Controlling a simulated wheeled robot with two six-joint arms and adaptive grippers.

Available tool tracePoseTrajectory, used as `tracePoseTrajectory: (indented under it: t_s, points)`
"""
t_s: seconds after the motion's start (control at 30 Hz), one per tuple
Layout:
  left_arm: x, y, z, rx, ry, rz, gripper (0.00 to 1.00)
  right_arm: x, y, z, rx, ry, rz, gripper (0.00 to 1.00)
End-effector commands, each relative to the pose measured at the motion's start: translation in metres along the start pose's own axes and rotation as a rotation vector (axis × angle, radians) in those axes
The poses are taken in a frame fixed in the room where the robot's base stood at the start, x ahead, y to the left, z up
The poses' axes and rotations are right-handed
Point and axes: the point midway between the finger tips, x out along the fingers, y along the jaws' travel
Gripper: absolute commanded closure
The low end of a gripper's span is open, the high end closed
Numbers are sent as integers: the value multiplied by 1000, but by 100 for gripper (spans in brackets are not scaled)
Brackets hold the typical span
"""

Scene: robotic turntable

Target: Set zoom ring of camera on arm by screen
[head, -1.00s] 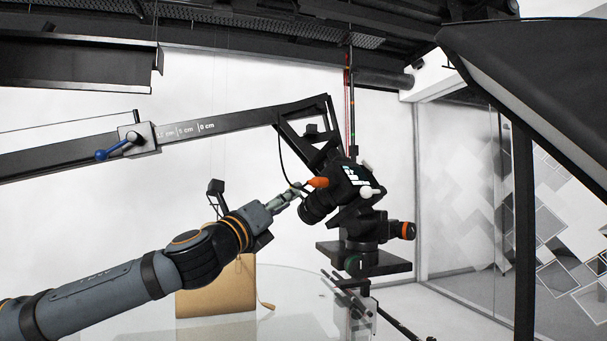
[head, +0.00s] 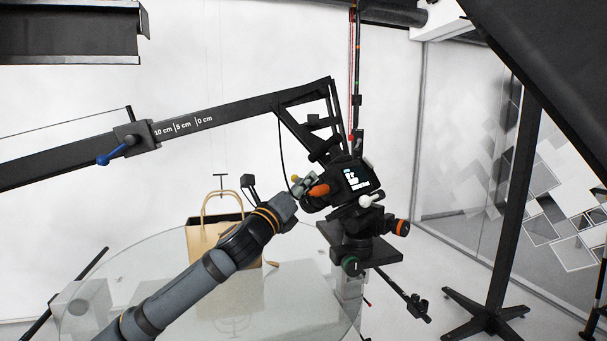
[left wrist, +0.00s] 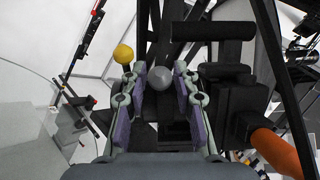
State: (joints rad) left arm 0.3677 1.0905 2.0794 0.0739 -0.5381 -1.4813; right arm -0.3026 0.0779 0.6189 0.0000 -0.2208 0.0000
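The camera (head: 355,177) is mounted on the end of the crane-like arm (head: 235,113), with its lit screen facing me. An orange handle (head: 318,190) sticks out on its left side and also shows in the left wrist view (left wrist: 275,150). My left gripper (head: 304,184) is at the lens side, hiding much of the lens. In the left wrist view its two fingers (left wrist: 158,82) are apart, with a grey ball knob (left wrist: 159,77) between them. A yellow ball knob (left wrist: 123,54) is by the left fingertip. Contact with the lens ring cannot be told. My right gripper is not seen.
A tripod head with an orange-ringed knob (head: 401,228) sits under the camera. A glass turntable (head: 150,262) holds a tan bag (head: 205,235). A black stand (head: 490,310) is at the right. A blue-handled clamp (head: 112,152) is on the crane arm.

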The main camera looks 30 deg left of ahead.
Motion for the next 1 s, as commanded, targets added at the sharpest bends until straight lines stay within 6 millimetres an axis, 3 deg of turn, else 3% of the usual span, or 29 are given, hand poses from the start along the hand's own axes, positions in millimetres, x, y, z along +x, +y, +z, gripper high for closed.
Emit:
tracePoseTrajectory:
  t_s: [0.27,0.47,0.5,1.0]
  points:
    - [0,0,-1,0,0,-1,72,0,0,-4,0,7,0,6]
    - [0,0,0,0,0,-1,99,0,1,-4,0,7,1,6]
    - [0,0,0,0,0,-1,100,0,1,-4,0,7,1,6]
    - [-1,1,-2,-2,-22,-2,100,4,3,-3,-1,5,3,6]
